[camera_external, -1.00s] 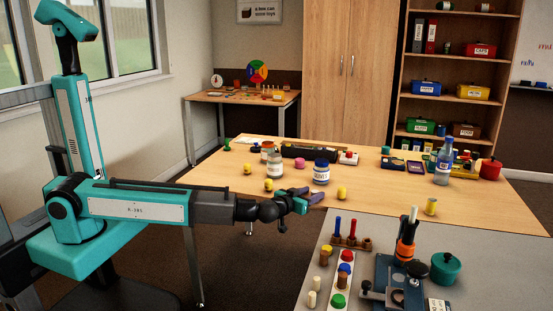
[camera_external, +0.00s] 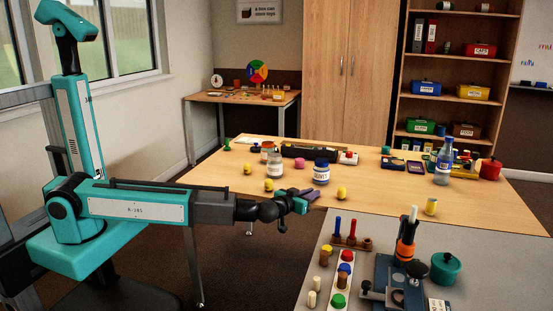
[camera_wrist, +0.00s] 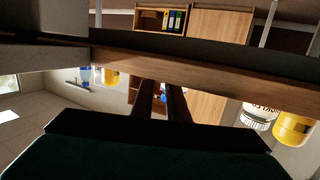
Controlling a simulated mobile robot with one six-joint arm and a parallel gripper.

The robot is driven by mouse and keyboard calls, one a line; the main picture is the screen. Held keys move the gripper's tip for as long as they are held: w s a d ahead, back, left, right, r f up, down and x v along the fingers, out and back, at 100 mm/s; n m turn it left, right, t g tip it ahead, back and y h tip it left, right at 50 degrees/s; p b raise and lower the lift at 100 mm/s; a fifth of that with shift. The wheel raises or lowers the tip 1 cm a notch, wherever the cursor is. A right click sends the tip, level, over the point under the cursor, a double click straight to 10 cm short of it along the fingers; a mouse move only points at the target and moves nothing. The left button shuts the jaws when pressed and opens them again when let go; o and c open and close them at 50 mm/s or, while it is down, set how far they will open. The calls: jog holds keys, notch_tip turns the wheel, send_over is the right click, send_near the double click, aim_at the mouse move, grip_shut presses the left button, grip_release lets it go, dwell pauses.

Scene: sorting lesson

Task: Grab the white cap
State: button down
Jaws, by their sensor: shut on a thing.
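My gripper (camera_external: 312,197) is at the near edge of the wooden table, with its dark fingers drawn together. In the wrist view the two fingers (camera_wrist: 161,98) stand close, a narrow gap between them. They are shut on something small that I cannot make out. I cannot clearly identify a loose white cap. A jar with a pale top (camera_external: 275,165) stands on the table beyond my gripper, apart from it.
Yellow pieces (camera_external: 341,193) stand on the wooden table (camera_external: 385,215) close to my gripper. A blue bottle (camera_external: 443,163) and a red pot (camera_external: 490,168) are at the far right. The grey table (camera_external: 318,268) in front holds pegs, a clamp-like device and a teal pot (camera_external: 445,267).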

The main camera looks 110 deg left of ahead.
jog(key=shift+r, duration=0.2)
jog(key=shift+r, duration=1.4)
jog(key=shift+s+d+r, duration=0.1)
jog(key=shift+s+r, duration=0.1)
jog(key=s+d, duration=0.1)
jog(key=s, duration=0.1)
jog(key=s+d, duration=0.1)
jog(key=s, duration=0.1)
jog(key=s+d, duration=0.2)
jog(key=shift+s+r, duration=0.15)
jog(key=shift+r, duration=0.15)
jog(key=shift+s+d+r+p, duration=0.15)
jog(key=shift+s+r+p, duration=0.1)
jog(key=shift+p, duration=0.65)
jog(key=shift+s+p, duration=0.1)
jog(key=shift+p, duration=0.25)
jog(key=s+p, duration=0.1)
jog(key=p, duration=0.2)
jog(key=d+p, duration=0.1)
jog(key=p, duration=0.3)
jog(key=shift+s+d+r+p, duration=0.1)
jog(key=shift+s+r+p, duration=0.05)
jog(key=shift+s+p, duration=0.2)
